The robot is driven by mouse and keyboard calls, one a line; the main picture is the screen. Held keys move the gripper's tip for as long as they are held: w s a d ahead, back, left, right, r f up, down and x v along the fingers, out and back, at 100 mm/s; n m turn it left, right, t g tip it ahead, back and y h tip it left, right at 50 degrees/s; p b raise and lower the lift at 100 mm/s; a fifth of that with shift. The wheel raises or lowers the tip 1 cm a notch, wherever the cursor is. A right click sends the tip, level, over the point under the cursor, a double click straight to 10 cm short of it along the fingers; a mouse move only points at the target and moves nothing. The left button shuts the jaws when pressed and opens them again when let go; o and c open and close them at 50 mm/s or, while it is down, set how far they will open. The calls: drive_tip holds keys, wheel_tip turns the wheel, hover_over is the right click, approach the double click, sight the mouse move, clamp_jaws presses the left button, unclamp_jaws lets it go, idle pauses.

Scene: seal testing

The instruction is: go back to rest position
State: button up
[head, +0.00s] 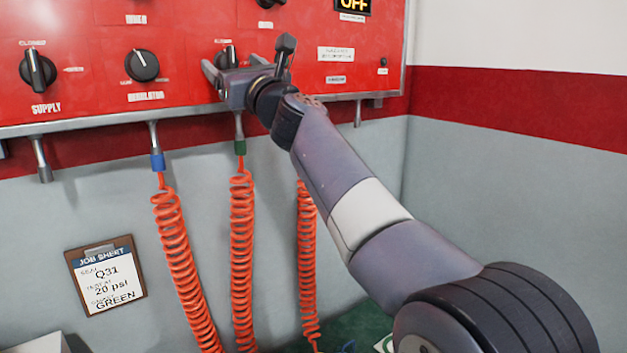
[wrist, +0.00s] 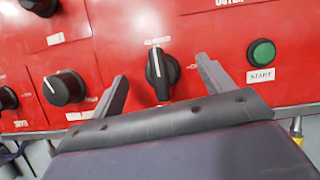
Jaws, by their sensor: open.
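My gripper (head: 216,69) is open in front of the red panel, close to a black knob (head: 226,56) under a "CLOSED" label. In the wrist view my gripper (wrist: 162,80) shows two grey fingers spread apart, with the same black knob (wrist: 161,72) between them. The fingers stand apart from the knob on both sides. The knob's white pointer line is roughly upright. How far the fingertips are from the panel face is hard to tell.
The supply knob (head: 38,70) and regulator knob (head: 141,65) are left of my gripper. A green START button (wrist: 261,52) is to its right. Orange coiled hoses (head: 242,255) hang below the panel. A job sheet clipboard (head: 106,276) is on the grey wall.

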drive_tip(key=shift+s+a+m+t, duration=0.1)
drive_tip(key=shift+m+t, duration=0.2)
drive_tip(key=shift+m, duration=0.5)
drive_tip(key=shift+b+v, duration=0.6)
drive_tip(key=shift+v, duration=0.3)
drive_tip(key=shift+h, duration=0.3)
